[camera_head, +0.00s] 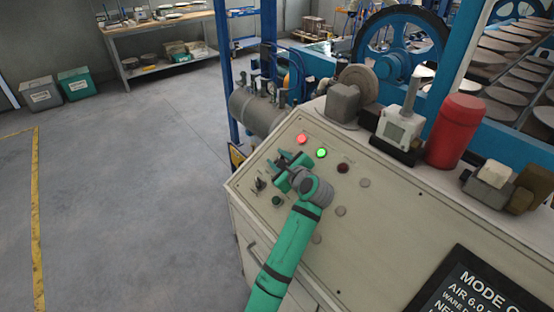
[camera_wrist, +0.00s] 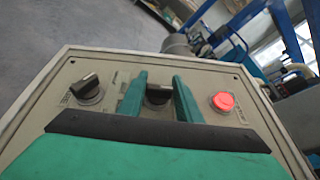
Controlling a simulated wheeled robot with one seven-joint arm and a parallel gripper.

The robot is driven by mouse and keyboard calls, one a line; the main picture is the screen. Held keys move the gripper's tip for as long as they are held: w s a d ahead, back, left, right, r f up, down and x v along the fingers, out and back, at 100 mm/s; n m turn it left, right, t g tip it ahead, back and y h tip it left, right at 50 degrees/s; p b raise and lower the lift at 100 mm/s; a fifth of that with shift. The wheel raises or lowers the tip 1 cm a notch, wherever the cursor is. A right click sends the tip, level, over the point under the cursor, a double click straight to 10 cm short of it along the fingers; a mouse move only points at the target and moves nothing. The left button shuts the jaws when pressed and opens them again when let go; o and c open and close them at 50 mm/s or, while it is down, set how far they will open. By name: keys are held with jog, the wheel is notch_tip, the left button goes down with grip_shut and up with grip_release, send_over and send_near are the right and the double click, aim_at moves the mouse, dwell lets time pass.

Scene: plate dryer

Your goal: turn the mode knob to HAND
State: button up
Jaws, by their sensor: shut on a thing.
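My gripper (camera_head: 277,164) reaches down to the cream control panel (camera_head: 385,222) from the front. In the wrist view its two green fingers (camera_wrist: 160,80) stand on either side of a black knob (camera_wrist: 158,95) and are shut on it. The fingers hide part of this knob and the marks around it, so I cannot read its setting. A second black knob (camera_wrist: 88,88) sits to its left, clear of the fingers, with its handle slanted. It also shows in the head view (camera_head: 260,183). The small lettering on the panel is too blurred to read.
A lit red lamp (camera_wrist: 223,101) is just right of the fingers, with a lit green lamp (camera_head: 321,153) beyond. A screen (camera_head: 480,290) is at lower right.

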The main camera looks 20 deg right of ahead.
jog(key=n+g+y, duration=0.5)
jog(key=shift+w+r+n, duration=0.1)
jog(key=shift+n, duration=0.2)
jog(key=shift+d+n+g+y, duration=0.1)
jog(key=shift+n+g+y, duration=0.3)
jog(key=shift+n+g, duration=0.4)
jog(key=shift+s+n+g, duration=0.2)
jog(key=shift+n+g, duration=0.3)
jog(key=shift+g, duration=0.3)
jog(key=shift+f, duration=0.2)
jog(key=o, duration=1)
jog(key=shift+o, duration=0.2)
jog(key=shift+w, duration=0.1)
